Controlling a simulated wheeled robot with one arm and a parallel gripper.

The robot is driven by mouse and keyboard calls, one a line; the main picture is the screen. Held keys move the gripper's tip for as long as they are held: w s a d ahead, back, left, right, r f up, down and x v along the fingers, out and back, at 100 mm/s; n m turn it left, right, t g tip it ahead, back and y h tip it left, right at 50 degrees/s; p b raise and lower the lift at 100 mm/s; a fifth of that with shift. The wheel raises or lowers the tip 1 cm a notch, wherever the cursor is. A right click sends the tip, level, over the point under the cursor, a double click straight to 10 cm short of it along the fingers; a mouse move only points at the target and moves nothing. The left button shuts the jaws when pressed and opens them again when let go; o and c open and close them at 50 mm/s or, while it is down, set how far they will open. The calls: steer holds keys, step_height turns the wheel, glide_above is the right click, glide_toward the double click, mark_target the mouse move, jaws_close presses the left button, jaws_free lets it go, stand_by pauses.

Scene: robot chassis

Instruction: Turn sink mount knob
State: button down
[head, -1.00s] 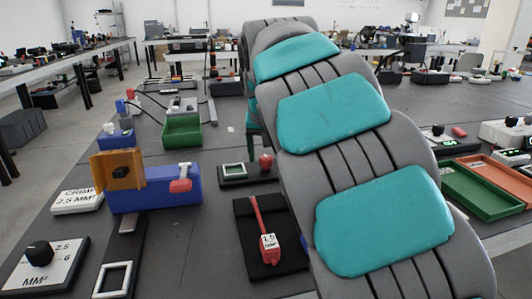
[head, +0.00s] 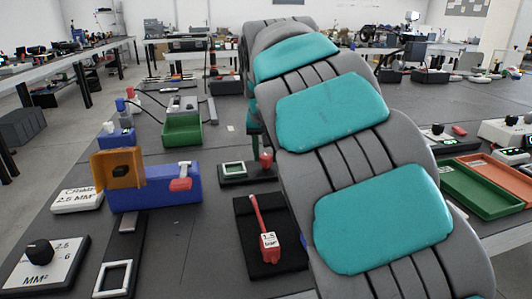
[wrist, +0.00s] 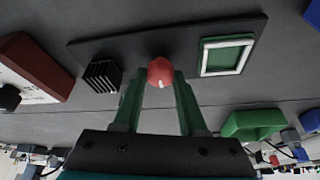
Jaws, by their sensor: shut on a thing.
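A red knob (wrist: 160,71) with a white mark stands on a black mount plate (wrist: 130,50), between a white-framed green square (wrist: 226,55) and a black ribbed block (wrist: 102,76). In the wrist view the two green fingers of my gripper (wrist: 160,82) are on either side of the knob, shut on it. In the head view the knob (head: 266,161) shows just under my gripper (head: 258,148), beside the framed square (head: 233,169). My arm hides most of the gripper and the right part of the plate there.
A red-handled tool (head: 268,240) lies on a black pad in front. A blue box (head: 160,195) with an orange bracket (head: 118,170) stands to the left. A green bin (head: 182,131) is behind. Green and orange trays (head: 480,190) lie at right.

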steer(key=shift+f+n+b, duration=0.1)
steer(key=shift+n+b, duration=0.3)
steer(key=shift+n+y+b, duration=0.3)
steer(key=n+y+b, duration=0.1)
steer(key=n+b, duration=0.1)
steer(key=n, duration=0.1)
steer(key=n+y+b, duration=0.1)
steer(key=n, duration=0.1)
steer(key=n+g+y+b, duration=0.1)
steer(key=n, duration=0.2)
steer(key=shift+w+d+n+g, duration=0.2)
steer(key=shift+n+g, duration=0.1)
steer(key=n, duration=0.2)
steer(key=n+g, duration=0.1)
steer(key=shift+w+r+n+y, duration=0.1)
steer(key=shift+r+n+y, duration=0.15)
steer(key=shift+n+y, duration=0.05)
steer(key=n+g+p, duration=0.1)
steer(key=n+p, duration=0.1)
steer(key=shift+d+n+p, duration=0.1)
steer(key=shift+n+p, duration=0.3)
steer(key=shift+n+g+p, duration=0.3)
steer(key=shift+n+p, duration=0.2)
steer(key=shift+f, duration=0.1)
steer(key=shift+c, duration=2.3)
jaws_free()
